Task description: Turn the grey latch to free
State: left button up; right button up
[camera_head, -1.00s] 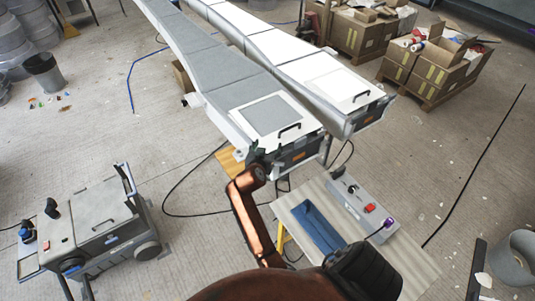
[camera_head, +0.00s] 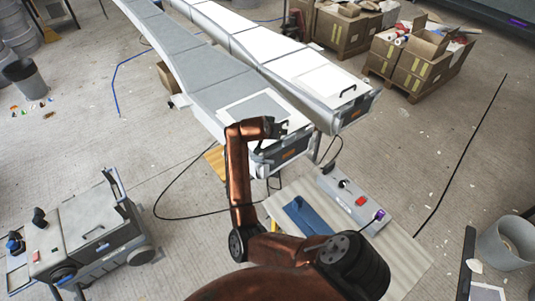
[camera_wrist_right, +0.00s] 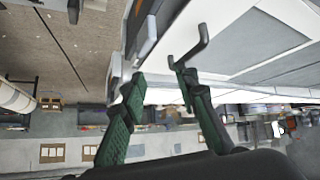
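The grey mould (camera_head: 222,88) runs away from me, with a black-framed front end (camera_head: 290,152) bearing an orange label. My right gripper (camera_head: 281,128) is over its near end, covering the lid handle in the head view. In the right wrist view the gripper (camera_wrist_right: 158,72) is open, its two dark green fingers apart with nothing between them. Just beyond the fingertips are a light grey lever (camera_wrist_right: 148,48), which looks like the grey latch, and a dark bent handle (camera_wrist_right: 189,48). The lever appears apart from the fingers; contact is unclear. My left gripper is not in view.
A white mould (camera_head: 305,75) lies alongside on the right. A bench (camera_head: 400,262) below carries a blue tray (camera_head: 306,216) and a grey switch box (camera_head: 345,196). A grey cart (camera_head: 92,222) stands at left. Cables cross the floor; cartons (camera_head: 425,66) stand at back right.

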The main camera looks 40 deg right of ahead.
aim_at(262, 159)
jog(key=shift+a+f+g+y, duration=0.1)
jog(key=shift+a+g+y, duration=0.15)
jog(key=shift+y, duration=0.65)
jog(key=shift+c, duration=0.6)
jog(key=a+y, duration=0.1)
jog(key=a+f+n+y, duration=0.1)
jog(key=a+y, duration=0.1)
jog(key=a, duration=0.1)
jog(key=shift+w+a+f+g+y, duration=0.1)
jog(key=shift+w+f+g+y, duration=0.05)
jog(key=shift+w+g+y, duration=0.15)
grip_shut()
jog(key=x, duration=1)
jog(key=shift+a+f, duration=0.1)
jog(key=s+a, duration=0.1)
jog(key=s+a+p, duration=0.1)
jog(key=a, duration=0.1)
jog(key=shift+s+r, duration=0.2)
jog(key=shift+s+f, duration=0.1)
jog(key=shift+s, duration=0.1)
